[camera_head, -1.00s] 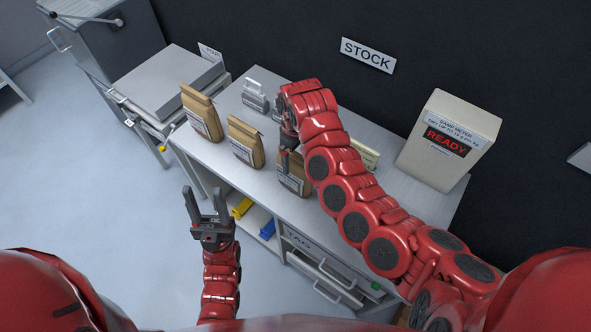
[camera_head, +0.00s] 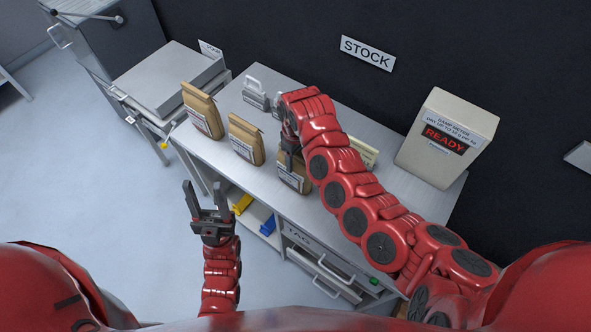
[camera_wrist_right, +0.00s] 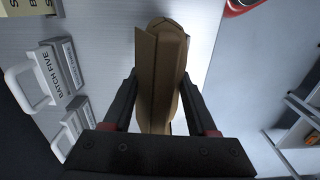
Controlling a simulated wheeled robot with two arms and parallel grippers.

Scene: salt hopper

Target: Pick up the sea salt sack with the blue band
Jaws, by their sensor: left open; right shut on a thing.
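My right gripper (camera_head: 289,152) is shut on a brown paper sack (camera_head: 294,179) at the front edge of the table. In the right wrist view, the top of this sack (camera_wrist_right: 162,60) is between the two fingers. My arm partly hides it, and I cannot make out a blue band on it. Two more brown sacks with pale labels stand to its left, the left one (camera_head: 203,112) and the middle one (camera_head: 246,140); their band colours are too small to tell. My left gripper (camera_head: 206,197) is open and empty in front of the table.
Grey handled blocks (camera_head: 256,93) stand behind the sacks; one reads "BATCH FIVE" in the right wrist view (camera_wrist_right: 60,75). A damp meter (camera_head: 447,140) reading READY stands at the table's right. A yellow item (camera_head: 242,205) and a blue item (camera_head: 268,227) lie on the shelf below.

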